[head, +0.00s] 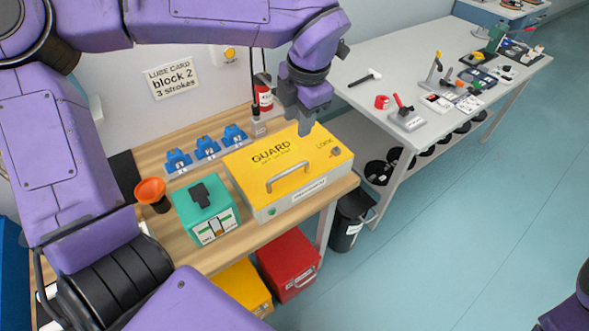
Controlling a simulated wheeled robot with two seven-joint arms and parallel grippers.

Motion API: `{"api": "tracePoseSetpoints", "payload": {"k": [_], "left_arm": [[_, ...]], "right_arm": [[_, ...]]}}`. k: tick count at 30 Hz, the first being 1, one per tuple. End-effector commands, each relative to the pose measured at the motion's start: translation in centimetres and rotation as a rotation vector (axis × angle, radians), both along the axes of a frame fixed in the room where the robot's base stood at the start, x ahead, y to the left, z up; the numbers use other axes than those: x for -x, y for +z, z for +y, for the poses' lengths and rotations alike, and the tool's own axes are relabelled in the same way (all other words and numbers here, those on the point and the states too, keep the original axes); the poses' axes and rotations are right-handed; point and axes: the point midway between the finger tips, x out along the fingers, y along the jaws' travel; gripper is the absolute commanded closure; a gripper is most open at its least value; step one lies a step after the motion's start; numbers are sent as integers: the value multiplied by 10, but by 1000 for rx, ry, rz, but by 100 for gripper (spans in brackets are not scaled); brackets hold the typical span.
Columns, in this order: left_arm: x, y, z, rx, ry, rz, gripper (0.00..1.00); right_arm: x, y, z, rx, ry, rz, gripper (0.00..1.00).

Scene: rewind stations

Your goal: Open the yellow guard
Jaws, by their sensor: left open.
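The yellow guard (247,174) is a flat box lid marked GUARD, lying closed on the wooden bench. It has a grey bar handle (287,177) near its front edge, and a LOCK label with a small knob (335,152) at its right. My left gripper (304,127) hangs over the guard's back right part, pointing down, open and away from the handle. Whether its tips touch the lid I cannot tell. My right gripper is out of view; only a bit of purple arm shows at the lower right.
A green box (206,222) and an orange funnel (151,189) stand left of the guard. Blue blocks (207,147) sit behind it. A red extinguisher (265,97) is at the wall. Red (288,263) and yellow (243,286) bins are below. A grey table (440,70) with tools stands right.

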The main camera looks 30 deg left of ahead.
Motion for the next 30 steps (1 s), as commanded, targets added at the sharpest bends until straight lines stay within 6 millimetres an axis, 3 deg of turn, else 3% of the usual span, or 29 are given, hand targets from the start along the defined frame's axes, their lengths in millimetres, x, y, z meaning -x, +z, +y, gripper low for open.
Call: {"api": "tracePoseSetpoints", "payload": {"k": [1, 4, 10, 14, 24, 30], "left_arm": [[0, -18, 0, 0, 1, 1, 60], [0, -36, 1, 0, 1, 1, 60], [0, -62, 0, 0, 1, 0, 60], [-1, -69, 2, 0, 1, 2, 60], [-5, -138, 15, 0, 1, 5, 60], [-8, -160, 19, 0, 0, 1, 60]], "right_arm": [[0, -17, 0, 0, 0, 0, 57], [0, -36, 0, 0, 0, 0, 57], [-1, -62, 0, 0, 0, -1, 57], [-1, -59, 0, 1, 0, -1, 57], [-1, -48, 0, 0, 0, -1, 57], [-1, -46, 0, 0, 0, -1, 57]]}}
